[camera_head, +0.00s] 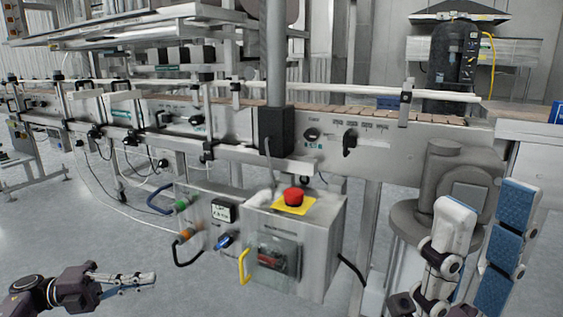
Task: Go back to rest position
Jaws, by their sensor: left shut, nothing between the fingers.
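My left gripper (152,279) is low at the left, over the grey floor. Its fingers are together and hold nothing. It is apart from the control box (315,245) with the red emergency button (293,197). My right gripper (487,200) is large and close at the lower right, pointing up. One finger shows its white back and the other its blue pad, with a gap between them. I see nothing held there. It overlaps the grey motor housing (440,180) in the picture; I cannot tell how far apart they are.
The conveyor (235,125) runs across the back, with knobs on its front panel. A second box (195,205) with a green button and coloured handles stands beside the control box. Cables hang down at the left. The floor (90,230) at the lower left is mostly free.

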